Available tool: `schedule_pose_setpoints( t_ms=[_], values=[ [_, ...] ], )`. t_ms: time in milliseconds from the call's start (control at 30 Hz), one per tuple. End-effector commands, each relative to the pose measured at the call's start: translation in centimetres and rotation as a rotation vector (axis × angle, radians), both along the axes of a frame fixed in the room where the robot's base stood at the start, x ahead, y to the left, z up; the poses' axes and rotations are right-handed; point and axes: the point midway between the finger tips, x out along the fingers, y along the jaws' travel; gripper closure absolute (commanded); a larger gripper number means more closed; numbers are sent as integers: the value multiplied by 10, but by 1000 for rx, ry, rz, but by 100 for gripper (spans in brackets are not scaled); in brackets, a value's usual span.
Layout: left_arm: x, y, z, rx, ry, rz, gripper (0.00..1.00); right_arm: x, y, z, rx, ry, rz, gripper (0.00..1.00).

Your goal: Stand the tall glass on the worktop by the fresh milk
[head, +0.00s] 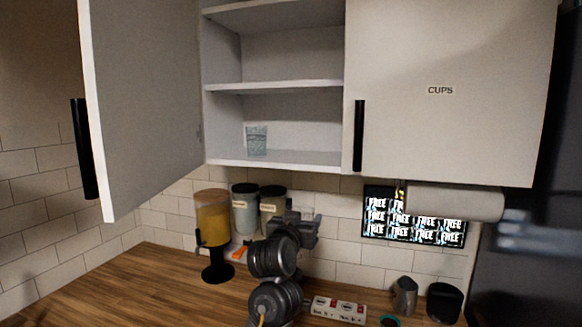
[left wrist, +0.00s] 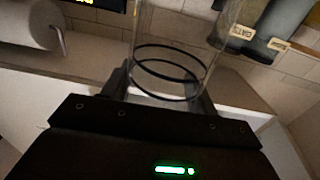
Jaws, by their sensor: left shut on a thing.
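The tall glass (left wrist: 172,62) is clear and shows two dark rings in the left wrist view. My left gripper (left wrist: 165,88) is shut on it, with one finger on each side. In the head view my left gripper (head: 302,222) is raised above the worktop (head: 150,283), in front of the tiled wall and below the cabinet's shelf. The glass shows only faintly there (head: 308,212). I cannot make out anything labelled fresh milk. My right gripper is not in view.
An open cabinet (head: 272,160) holds a short glass (head: 256,140); its left door (head: 145,100) swings out. A drink dispenser (head: 213,220) and canisters (head: 244,208) stand behind left. A power strip (head: 338,310), metal jug (head: 405,295) and black container (head: 443,302) are at right. The left worktop is clear.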

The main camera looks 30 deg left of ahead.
Motion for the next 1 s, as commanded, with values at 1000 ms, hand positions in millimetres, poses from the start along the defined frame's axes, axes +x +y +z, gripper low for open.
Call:
schedule_pose_setpoints(
  t_ms=[1000],
  values=[
    [-200, -91, -283, 1, -3, -162, 71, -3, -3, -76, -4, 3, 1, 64]
  ],
)
